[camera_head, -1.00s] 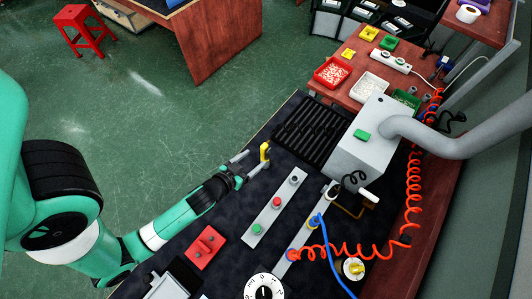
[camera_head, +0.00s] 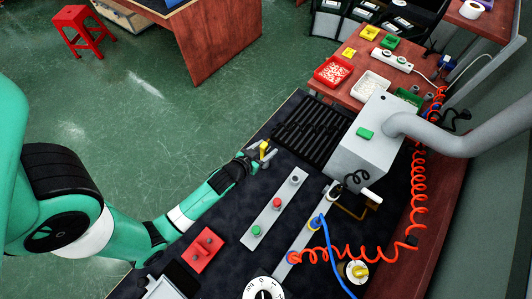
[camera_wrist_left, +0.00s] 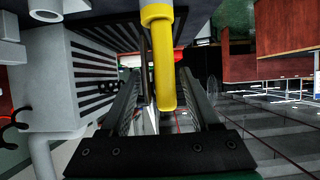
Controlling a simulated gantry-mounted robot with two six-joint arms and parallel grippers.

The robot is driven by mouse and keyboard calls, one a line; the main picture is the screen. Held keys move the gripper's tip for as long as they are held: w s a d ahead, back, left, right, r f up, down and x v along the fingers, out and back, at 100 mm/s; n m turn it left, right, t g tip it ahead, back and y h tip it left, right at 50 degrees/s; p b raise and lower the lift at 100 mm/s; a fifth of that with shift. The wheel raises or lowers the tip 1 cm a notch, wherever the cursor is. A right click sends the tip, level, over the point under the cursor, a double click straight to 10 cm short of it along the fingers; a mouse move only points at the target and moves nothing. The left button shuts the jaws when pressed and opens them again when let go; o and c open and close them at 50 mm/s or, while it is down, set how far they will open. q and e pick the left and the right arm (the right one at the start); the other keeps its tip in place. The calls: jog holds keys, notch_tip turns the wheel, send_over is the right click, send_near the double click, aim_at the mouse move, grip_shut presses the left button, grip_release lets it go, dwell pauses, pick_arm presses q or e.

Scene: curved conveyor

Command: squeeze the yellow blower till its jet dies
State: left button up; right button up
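The yellow blower (camera_head: 264,146) stands at the far left edge of the dark work surface, partly hidden by my left gripper. My left gripper (camera_head: 262,156) is at it, with the fingers on either side of it. In the left wrist view the blower (camera_wrist_left: 162,60) is a yellow tube with a collar, reaching down between the spread fingers of my left gripper (camera_wrist_left: 160,88). Gaps show beside the tube, so the fingers look open around it. No jet can be made out. My right gripper is out of view.
A grey strip with buttons (camera_head: 265,222) lies right of the gripper. A red switch box (camera_head: 202,249) is nearer. The grey machine box (camera_head: 366,148) and black ribbed belt (camera_head: 307,131) stand behind. An orange coiled hose (camera_head: 350,253) lies at the right.

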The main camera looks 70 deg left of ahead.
pick_arm(q)
jog(key=c, duration=0.7)
notch_tip(320, 180, up, 9)
jog(key=p, duration=0.8)
jog(key=shift+f, duration=0.15)
